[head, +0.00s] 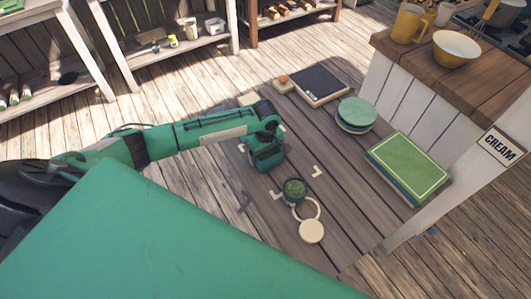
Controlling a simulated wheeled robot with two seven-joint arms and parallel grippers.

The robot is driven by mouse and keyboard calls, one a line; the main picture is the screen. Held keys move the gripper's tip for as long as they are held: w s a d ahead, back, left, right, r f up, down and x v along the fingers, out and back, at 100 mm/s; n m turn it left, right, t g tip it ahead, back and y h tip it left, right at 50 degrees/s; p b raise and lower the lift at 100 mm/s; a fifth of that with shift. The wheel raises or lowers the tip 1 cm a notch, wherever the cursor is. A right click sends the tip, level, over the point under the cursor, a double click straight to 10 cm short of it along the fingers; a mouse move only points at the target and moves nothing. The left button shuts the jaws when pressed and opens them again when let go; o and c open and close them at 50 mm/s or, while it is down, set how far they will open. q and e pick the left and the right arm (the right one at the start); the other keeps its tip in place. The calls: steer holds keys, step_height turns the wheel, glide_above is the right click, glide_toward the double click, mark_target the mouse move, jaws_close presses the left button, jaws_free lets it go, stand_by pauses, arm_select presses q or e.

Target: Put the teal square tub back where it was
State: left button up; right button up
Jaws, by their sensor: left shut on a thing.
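My left gripper (266,148) reaches in from the left and points down over the grey plank tabletop (345,215). It is shut on the teal square tub (266,162), a small boxy teal shape at the arm's end. The gripper hides much of the tub, and I cannot tell if it touches the tabletop. Pale corner marks (318,171) outline a patch of the tabletop; the gripper is over its left part. My right gripper is not in view.
A round pot with green contents (294,189), a cream ring (307,208) and a cream disc (311,232) lie in front. A dark board (319,83), round teal-lidded stack (356,112) and green rectangular box (407,166) stand behind and right. A counter (460,75) rises at right.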

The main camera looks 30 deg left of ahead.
arm_select(q)
steer(key=o, duration=1)
steer(key=shift+f, duration=0.1)
step_height(320, 180, up, 12)
steer(key=shift+r+b, duration=0.15)
steer(key=shift+b, duration=0.45)
